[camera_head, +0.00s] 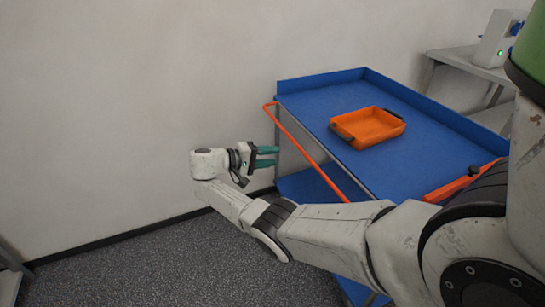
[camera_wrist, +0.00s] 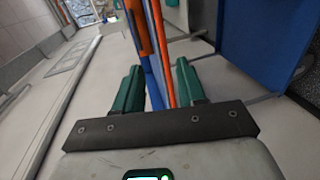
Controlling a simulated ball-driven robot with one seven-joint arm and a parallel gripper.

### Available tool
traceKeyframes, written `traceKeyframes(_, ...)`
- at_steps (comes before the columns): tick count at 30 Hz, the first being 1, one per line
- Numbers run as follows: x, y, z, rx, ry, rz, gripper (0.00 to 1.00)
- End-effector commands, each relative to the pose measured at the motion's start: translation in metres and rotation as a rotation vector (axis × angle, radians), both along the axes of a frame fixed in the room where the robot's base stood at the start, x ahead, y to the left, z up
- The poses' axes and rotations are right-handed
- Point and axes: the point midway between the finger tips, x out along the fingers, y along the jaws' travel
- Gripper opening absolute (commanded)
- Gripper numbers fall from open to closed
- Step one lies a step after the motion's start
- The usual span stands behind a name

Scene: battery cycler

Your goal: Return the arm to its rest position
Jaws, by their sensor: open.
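My gripper (camera_head: 277,156) is at the end of my arm, which reaches out to the left in the head view. Its teal fingers point right, toward the orange handle bar (camera_head: 300,148) of the blue cart (camera_head: 430,150). In the wrist view my gripper (camera_wrist: 158,85) has its two teal fingers apart. An orange bar (camera_wrist: 161,50) and a blue edge show in the gap between them, but I cannot tell how far off they lie. Nothing is seen held.
An orange tray (camera_head: 368,127) with dark handles sits on the cart's top. Another orange item (camera_head: 455,186) is partly hidden behind my arm. A grey table (camera_head: 465,62) with a white device (camera_head: 497,38) stands at the back right. The wall is behind; grey floor (camera_head: 150,265) is clear at the lower left.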

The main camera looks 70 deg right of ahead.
Motion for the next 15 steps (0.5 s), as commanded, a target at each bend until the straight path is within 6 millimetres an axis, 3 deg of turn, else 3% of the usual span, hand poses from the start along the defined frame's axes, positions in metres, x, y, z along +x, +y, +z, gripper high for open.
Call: traceKeyframes(15, 0.0012, 0.0047, -0.0039, 0.013, -0.01, 0.007, 0.4)
